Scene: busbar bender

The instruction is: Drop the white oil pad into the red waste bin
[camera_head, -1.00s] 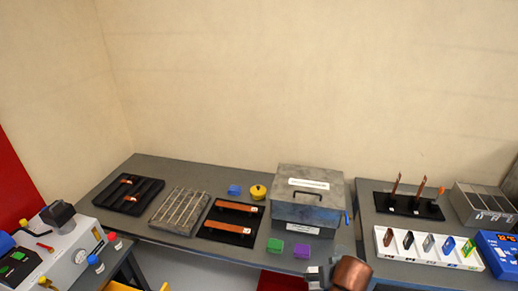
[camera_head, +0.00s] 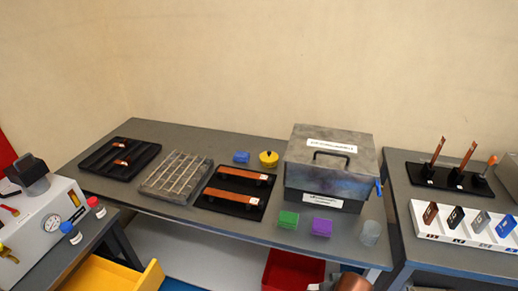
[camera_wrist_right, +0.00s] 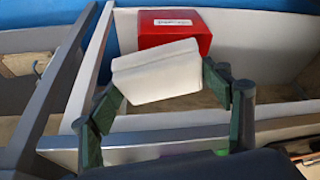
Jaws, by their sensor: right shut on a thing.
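The red waste bin (camera_head: 292,270) shows at the bottom of the head view, below the front edge of the middle table and partly cut off by the frame. In the right wrist view my right gripper (camera_wrist_right: 163,84) is shut on the white oil pad (camera_wrist_right: 158,68), which sits tilted between its dark green fingers. A red box with a white label (camera_wrist_right: 172,32) lies beyond the pad in that view; I cannot tell whether it is the bin. In the head view only a copper-coloured part of my right arm shows at the bottom edge. My left gripper is out of view.
A grey lidded metal box (camera_head: 330,170) stands on the middle table (camera_head: 225,143), with green (camera_head: 288,219) and purple (camera_head: 321,227) blocks before it. A yellow bin (camera_head: 115,274) stands low at left. A second table (camera_head: 398,165) stands right, across a narrow gap.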

